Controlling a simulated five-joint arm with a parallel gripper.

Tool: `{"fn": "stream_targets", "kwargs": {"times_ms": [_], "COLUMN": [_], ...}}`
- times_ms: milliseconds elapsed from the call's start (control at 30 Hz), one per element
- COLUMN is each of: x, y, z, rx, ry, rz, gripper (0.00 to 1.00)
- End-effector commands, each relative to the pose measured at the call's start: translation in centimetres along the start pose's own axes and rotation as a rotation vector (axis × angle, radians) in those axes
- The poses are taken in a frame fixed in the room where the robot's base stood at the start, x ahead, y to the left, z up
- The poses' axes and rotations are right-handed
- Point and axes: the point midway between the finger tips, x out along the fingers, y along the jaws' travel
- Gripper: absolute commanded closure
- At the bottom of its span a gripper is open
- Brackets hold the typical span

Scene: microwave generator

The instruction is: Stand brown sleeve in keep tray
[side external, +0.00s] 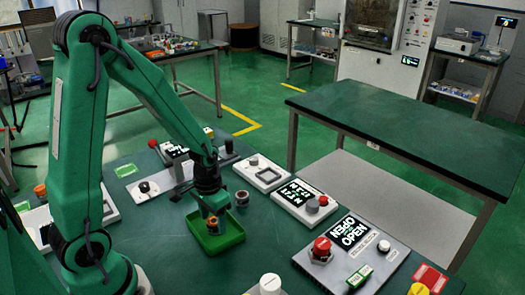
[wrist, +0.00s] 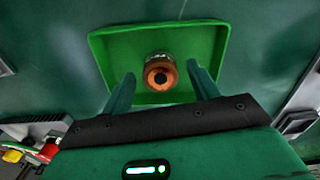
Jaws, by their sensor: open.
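The green keep tray (side external: 232,238) sits on the dark green bench in the side view, and its rim (wrist: 222,38) fills the upper middle of the wrist view. The brown sleeve (side external: 212,227) is inside the tray and looks upright. In the wrist view the sleeve (wrist: 160,74) shows its orange-brown end with a dark bore facing the camera. My gripper (side external: 208,203) points down just above the sleeve. In the wrist view its fingers (wrist: 161,78) are spread on either side of the sleeve, with visible gaps. Exact fingertip height is hard to tell.
A small grey-brown cylinder (side external: 242,199) stands just behind the tray. A panel with a display (side external: 300,193) and a larger panel with a red knob (side external: 320,250) lie to the right. Several devices stand behind my gripper. Bare bench surrounds the tray's right side.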

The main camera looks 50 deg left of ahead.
Motion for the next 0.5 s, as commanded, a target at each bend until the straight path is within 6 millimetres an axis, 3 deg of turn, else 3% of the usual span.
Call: {"fn": "stream_targets", "kwargs": {"times_ms": [500], "x": [-4.8], "y": [0.0], "z": [-0.1], "rx": [0.0], "ry": [0.005], "rz": [0.0], "gripper": [0.4]}}
